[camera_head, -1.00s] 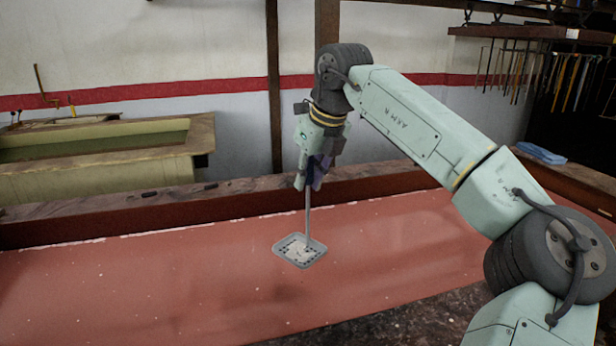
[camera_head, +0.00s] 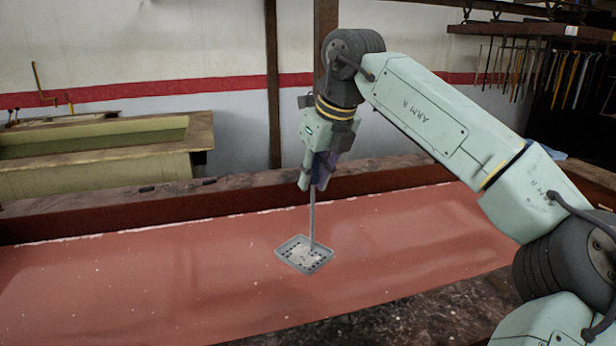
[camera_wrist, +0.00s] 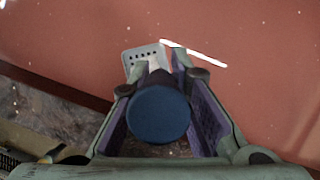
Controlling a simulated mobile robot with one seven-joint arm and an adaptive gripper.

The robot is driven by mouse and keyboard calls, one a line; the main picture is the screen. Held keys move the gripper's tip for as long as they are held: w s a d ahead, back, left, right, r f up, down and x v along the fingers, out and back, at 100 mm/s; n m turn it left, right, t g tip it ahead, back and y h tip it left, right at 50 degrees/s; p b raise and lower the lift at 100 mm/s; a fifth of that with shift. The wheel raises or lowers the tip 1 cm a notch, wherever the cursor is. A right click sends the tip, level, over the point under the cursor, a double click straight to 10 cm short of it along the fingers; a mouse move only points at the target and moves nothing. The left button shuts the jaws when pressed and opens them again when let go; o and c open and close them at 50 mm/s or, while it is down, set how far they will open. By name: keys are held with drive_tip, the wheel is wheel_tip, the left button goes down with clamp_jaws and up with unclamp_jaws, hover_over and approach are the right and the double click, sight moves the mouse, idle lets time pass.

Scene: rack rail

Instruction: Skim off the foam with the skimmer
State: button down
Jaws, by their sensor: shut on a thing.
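The skimmer is a grey, perforated, shallow square pan (camera_head: 291,257) on a thin upright handle (camera_head: 312,220). My gripper (camera_head: 314,182) is shut on the top of the handle. In the wrist view, the handle's round blue end (camera_wrist: 158,113) sits between the jaws, and part of the perforated pan (camera_wrist: 133,60) shows beyond. The pan is over the red-brown liquid (camera_head: 150,275) of a long vat and holds some whitish matter. I cannot tell whether its underside touches the liquid. Pale foam (camera_head: 110,236) forms a thin line along the far wall, with white specks scattered elsewhere.
The vat's dark far wall (camera_head: 230,196) runs behind the skimmer, and its dark near rim (camera_head: 400,318) lies in front. A yellowish tank (camera_head: 100,170) stands at back left. Tools hang on a rack (camera_head: 565,75) at back right. The liquid left of the skimmer is unobstructed.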

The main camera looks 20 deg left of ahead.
drive_tip(key=s+d+b, duration=0.3)
drive_tip(key=s+d, duration=0.5)
drive_tip(key=s, duration=0.6)
drive_tip(key=s+d+b, duration=0.3)
drive_tip(key=s+d, duration=0.6)
drive_tip(key=s, duration=0.5)
drive_tip(key=shift+s+d+b, duration=0.2)
drive_tip(key=shift+s+b, duration=0.05)
drive_tip(key=shift+b, duration=0.1)
drive_tip(key=shift+w, duration=0.1)
